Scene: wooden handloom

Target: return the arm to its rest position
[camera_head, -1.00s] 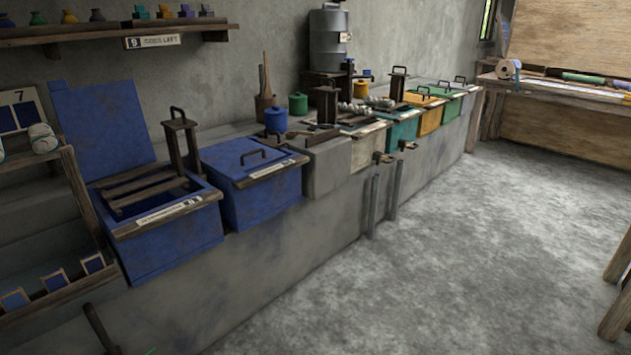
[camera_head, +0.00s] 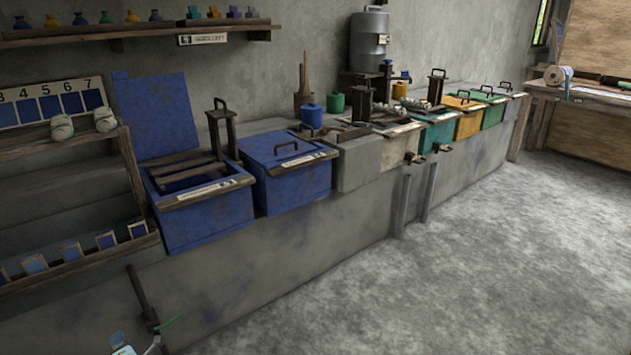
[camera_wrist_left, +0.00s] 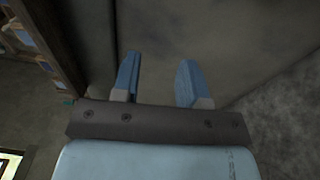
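My left gripper (camera_wrist_left: 158,75) shows in the left wrist view with its two blue fingers apart and nothing between them. Beyond the fingers there is a plain grey surface, and the fingers look clear of it. In the head view only a small light-blue and white part of my left arm (camera_head: 122,345) shows at the bottom edge, low in front of the grey bench. My right gripper is in neither view.
A grey bench (camera_head: 300,265) with blue vats, one open (camera_head: 205,215) and one lidded (camera_head: 290,180), runs along the wall. A dark upright bar (camera_head: 142,297) stands near my left arm. Wooden shelves (camera_head: 90,260) are at left. The floor (camera_head: 480,260) at right is clear.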

